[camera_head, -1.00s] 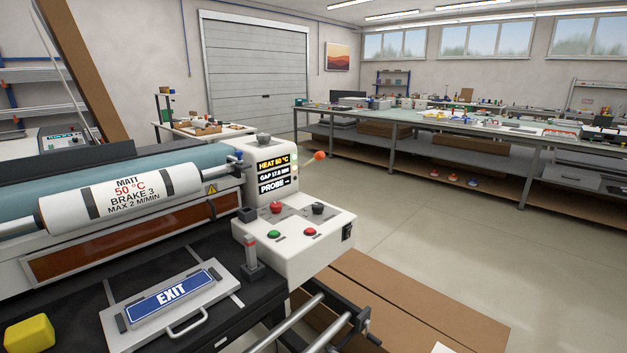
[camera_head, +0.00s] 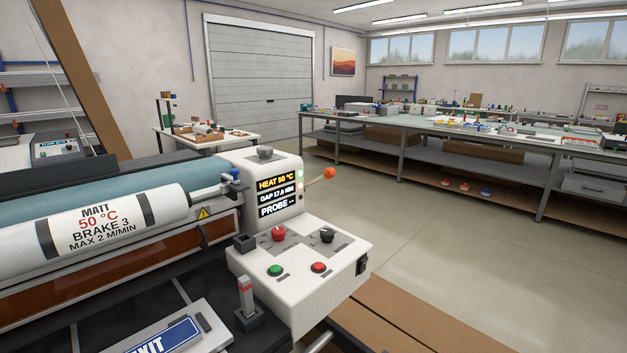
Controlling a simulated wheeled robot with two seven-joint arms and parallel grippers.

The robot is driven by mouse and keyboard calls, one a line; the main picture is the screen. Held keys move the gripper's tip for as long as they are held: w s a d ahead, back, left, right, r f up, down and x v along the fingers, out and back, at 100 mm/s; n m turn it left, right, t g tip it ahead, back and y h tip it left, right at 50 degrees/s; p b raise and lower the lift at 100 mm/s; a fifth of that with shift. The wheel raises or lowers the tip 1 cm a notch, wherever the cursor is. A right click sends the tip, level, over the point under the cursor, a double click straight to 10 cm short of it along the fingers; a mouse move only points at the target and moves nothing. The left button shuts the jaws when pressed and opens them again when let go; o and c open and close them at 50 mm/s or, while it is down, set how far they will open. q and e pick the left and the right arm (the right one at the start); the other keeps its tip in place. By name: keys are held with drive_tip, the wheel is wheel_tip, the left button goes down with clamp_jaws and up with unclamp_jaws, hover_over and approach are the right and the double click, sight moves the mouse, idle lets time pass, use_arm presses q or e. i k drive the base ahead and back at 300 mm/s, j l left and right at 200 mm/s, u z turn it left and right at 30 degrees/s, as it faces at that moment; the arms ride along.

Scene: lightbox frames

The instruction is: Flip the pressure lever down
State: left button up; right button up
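The laminator's white control head (camera_head: 262,165) stands at the right end of the roller. A lever with an orange-red ball knob (camera_head: 330,172) sticks out from its right side on a thin rod. The rod points right and slightly upward. The head's display (camera_head: 278,197) reads HEAT 50 °C, a GAP value near 17 mm and PROBE with dashes. The control panel (camera_head: 290,255) below it carries a red knob (camera_head: 278,234), a black knob (camera_head: 326,235), a green button (camera_head: 275,270) and a red button (camera_head: 319,267). Neither gripper shows in the view.
A roll marked MATT (camera_head: 100,235) lies along the machine at left. An EXIT sign (camera_head: 165,340) lies on the black bed. A small upright post (camera_head: 246,300) stands beside the panel. Open floor (camera_head: 440,255) lies to the right, before a long workbench (camera_head: 420,143).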

sight(329, 172)
drive_tip(key=i+l, duration=0.15)
drive_tip(key=l, duration=0.2)
drive_tip(key=i+l, duration=0.1)
drive_tip(key=l, duration=0.2)
drive_tip(key=i+l, duration=0.15)
drive_tip(key=l, duration=0.2)
drive_tip(key=i+l, duration=0.1)
drive_tip(key=l, duration=0.25)
drive_tip(key=u, duration=1.1)
